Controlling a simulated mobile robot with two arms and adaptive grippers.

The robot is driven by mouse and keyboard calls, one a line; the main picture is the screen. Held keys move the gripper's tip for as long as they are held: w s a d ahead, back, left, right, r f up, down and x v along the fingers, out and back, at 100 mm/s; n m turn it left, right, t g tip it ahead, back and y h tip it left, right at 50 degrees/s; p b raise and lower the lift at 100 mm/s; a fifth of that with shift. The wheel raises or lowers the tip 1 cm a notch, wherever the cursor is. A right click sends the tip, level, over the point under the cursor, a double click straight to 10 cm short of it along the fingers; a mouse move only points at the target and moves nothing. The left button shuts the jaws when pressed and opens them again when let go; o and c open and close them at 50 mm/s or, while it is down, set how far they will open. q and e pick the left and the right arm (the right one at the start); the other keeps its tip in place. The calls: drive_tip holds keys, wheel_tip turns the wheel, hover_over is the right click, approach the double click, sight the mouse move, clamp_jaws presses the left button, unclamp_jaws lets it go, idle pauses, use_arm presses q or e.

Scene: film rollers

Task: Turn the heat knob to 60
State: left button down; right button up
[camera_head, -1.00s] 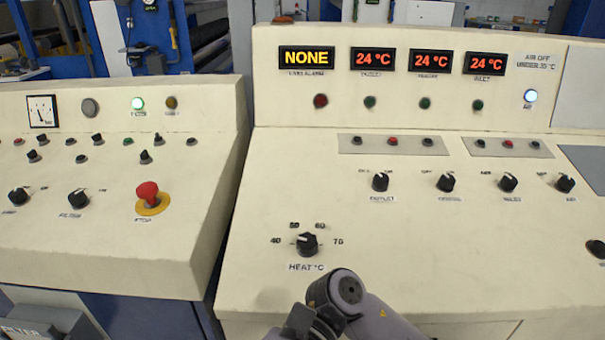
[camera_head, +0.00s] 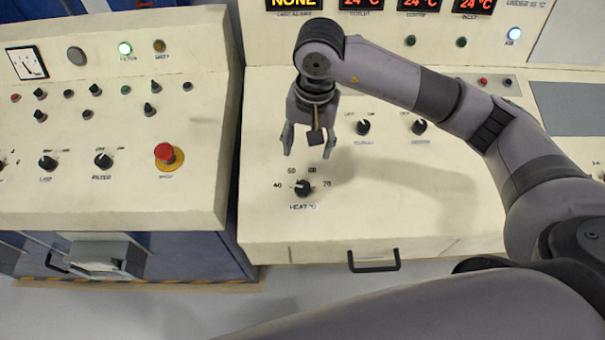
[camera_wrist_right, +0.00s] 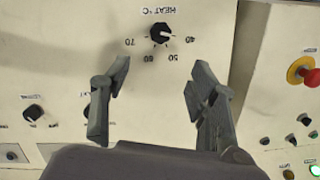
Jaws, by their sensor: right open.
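The heat knob (camera_head: 302,188) is a black round knob on the cream panel, with 40, 50, 60 and 70 printed around it. It also shows in the right wrist view (camera_wrist_right: 160,34), upside down, with its white mark towards 40. My right gripper (camera_head: 308,150) is open and empty, its fingers pointing down above the panel just behind the knob. In the right wrist view its two fingers (camera_wrist_right: 158,78) stand wide apart, with the knob beyond their tips and touched by neither. My left gripper is not in view.
A red stop button (camera_head: 165,152) on a yellow base sits on the left console. Other black knobs (camera_head: 363,127) stand on the panel behind and right of the gripper. A black handle (camera_head: 374,262) is on the console's front. The panel right of the heat knob is clear.

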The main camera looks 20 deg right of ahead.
sight(303, 186)
drive_tip(key=f+p, duration=0.1)
drive_tip(key=f, duration=0.4)
drive_tip(key=f+p, duration=0.1)
drive_tip(key=f, duration=0.3)
drive_tip(key=a+f+p, duration=0.1)
drive_tip(key=f+p, duration=0.1)
drive_tip(key=f, duration=0.3)
drive_tip(key=shift+w+f, duration=0.15)
drive_tip(key=shift+f, duration=0.75)
drive_tip(key=shift+c, duration=0.5)
drive_tip(key=c, duration=1.1)
